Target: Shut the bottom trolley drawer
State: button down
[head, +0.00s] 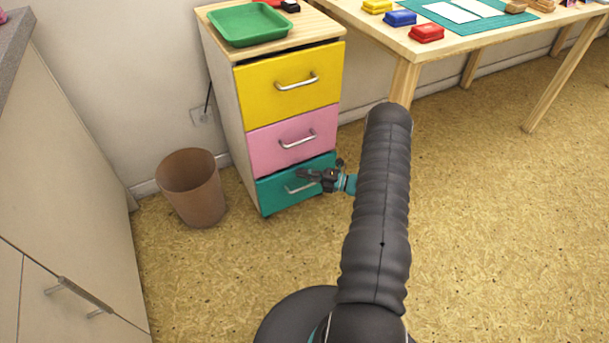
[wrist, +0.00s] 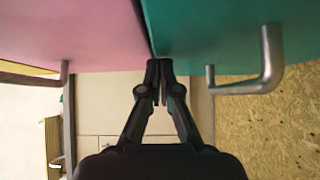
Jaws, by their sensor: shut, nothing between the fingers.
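The bottom drawer of the trolley has a teal front (head: 275,198) with a silver bar handle (head: 293,190). In the wrist view the closed fingertips (wrist: 159,66) point at the seam between the teal front (wrist: 205,35) and the pink front (wrist: 80,30). I cannot tell whether they touch. My arm and gripper hide part of the drawer's right side.
A brown waste bin (head: 190,190) stands left of the trolley. The yellow top drawer (head: 270,95) looks shut. A green tray (head: 248,24) lies on the trolley top. A table (head: 460,42) with inkpads stands to the right. The floor in front is clear.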

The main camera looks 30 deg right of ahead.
jog(key=shift+w+r+b, duration=0.1)
jog(key=shift+w+b, duration=0.7)
jog(key=shift+w, duration=0.4)
jog(key=s+d, duration=0.7)
jog(key=s, duration=0.4)
jog(key=shift+s+d, duration=0.25)
